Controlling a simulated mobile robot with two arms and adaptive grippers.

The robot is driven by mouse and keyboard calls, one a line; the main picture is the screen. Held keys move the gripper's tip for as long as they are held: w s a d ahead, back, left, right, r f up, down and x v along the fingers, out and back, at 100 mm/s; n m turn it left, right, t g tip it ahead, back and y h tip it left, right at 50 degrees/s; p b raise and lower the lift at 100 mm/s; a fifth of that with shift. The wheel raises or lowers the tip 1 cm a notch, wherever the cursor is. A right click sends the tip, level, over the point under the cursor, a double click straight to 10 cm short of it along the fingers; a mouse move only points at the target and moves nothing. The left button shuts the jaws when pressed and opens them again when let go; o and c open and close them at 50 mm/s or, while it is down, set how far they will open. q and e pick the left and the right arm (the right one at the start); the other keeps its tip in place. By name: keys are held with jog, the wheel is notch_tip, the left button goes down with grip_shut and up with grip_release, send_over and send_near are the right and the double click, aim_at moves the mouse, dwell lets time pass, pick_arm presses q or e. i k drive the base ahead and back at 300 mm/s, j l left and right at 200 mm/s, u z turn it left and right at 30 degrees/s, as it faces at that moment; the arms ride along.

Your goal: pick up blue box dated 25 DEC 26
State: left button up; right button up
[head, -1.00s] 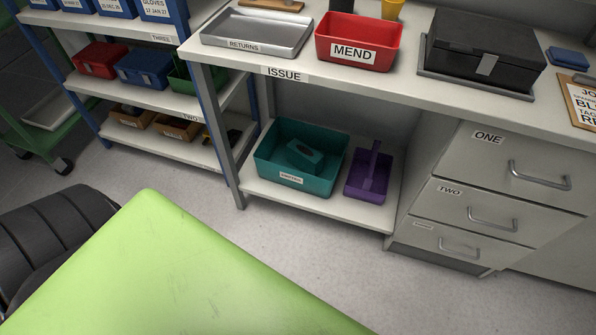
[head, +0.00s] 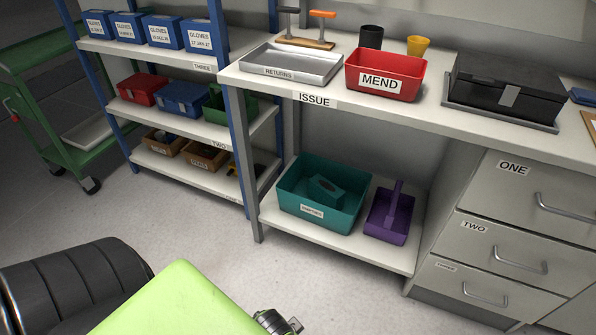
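Several blue boxes with white GLOVES labels stand in a row on the top shelf of the rack at the upper left. The rightmost blue box (head: 202,35) appears to read 17 JAN 27. The blue box left of it (head: 163,31) has a date too small to read surely, perhaps 25 DEC 26. Two more blue boxes (head: 127,27) (head: 97,24) stand farther left, their dates unreadable. No gripper fingers can be made out. A small dark and metal part shows at the bottom edge, and I cannot tell what it is.
The rack's lower shelves hold red, blue and green bins (head: 181,99) and brown trays (head: 205,157). A green cart (head: 50,110) stands left. The ISSUE bench (head: 440,115) carries a returns tray (head: 290,66) and red MEND bin (head: 383,75). Floor before the rack (head: 190,215) is clear.

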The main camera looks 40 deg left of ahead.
aim_at(161, 31)
jog(key=j+u, duration=0.15)
jog(key=u, duration=0.55)
jog(key=k+j+u, duration=0.15)
jog(key=j+u, duration=0.25)
jog(key=j, duration=0.45)
jog(key=j+u, duration=0.35)
jog(key=j, duration=0.9)
